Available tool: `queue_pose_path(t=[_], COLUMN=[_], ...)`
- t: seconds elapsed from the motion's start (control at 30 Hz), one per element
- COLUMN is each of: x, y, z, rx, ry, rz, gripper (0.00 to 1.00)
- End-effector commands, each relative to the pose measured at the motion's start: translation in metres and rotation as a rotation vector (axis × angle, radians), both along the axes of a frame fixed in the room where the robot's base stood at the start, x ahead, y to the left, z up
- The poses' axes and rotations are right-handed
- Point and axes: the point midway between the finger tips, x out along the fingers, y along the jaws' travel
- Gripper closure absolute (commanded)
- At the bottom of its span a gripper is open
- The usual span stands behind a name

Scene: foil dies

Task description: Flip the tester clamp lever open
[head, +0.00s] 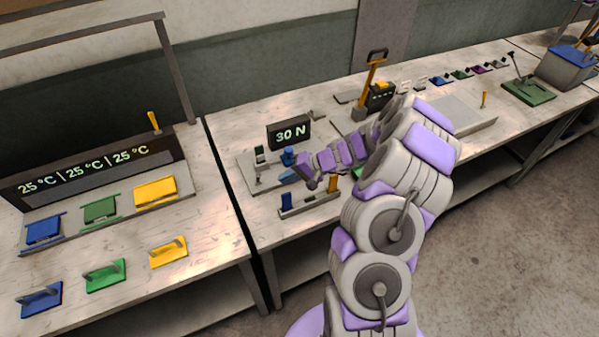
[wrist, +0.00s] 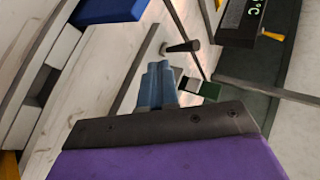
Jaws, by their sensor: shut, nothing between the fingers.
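The tester (head: 262,186) is a grey base plate with a small upright unit (head: 260,155), a blue part (head: 288,155) and a "30 N" display (head: 290,134) behind. A short dark handle (head: 257,180) at its front left looks like the clamp lever. In the wrist view this handle (wrist: 180,47) lies sideways on a thin rod, just beyond my fingertips. My gripper (head: 288,176) reaches over the tester from the right. Its blue-grey fingers (wrist: 158,80) are shut together and empty. They appear apart from the handle, but the exact gap cannot be told.
A low rack with a blue post (head: 286,203) and a yellow post (head: 332,186) stands in front of the tester. The left table holds a temperature press (head: 95,172) with coloured plates. Dark stamping gear (head: 378,97) stands farther right. The table's front left is bare.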

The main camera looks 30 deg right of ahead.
Motion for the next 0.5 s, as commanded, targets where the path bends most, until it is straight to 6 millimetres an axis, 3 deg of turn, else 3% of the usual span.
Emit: queue_pose_path(t=[0.13, 0.5], x=[0.011, 0.030], y=[0.017, 0.047], z=[-0.018, -0.007], rx=[0.002, 0.002], ry=[0.001, -0.002], rz=[0.002, 0.001], gripper=[1.00, 1.00])
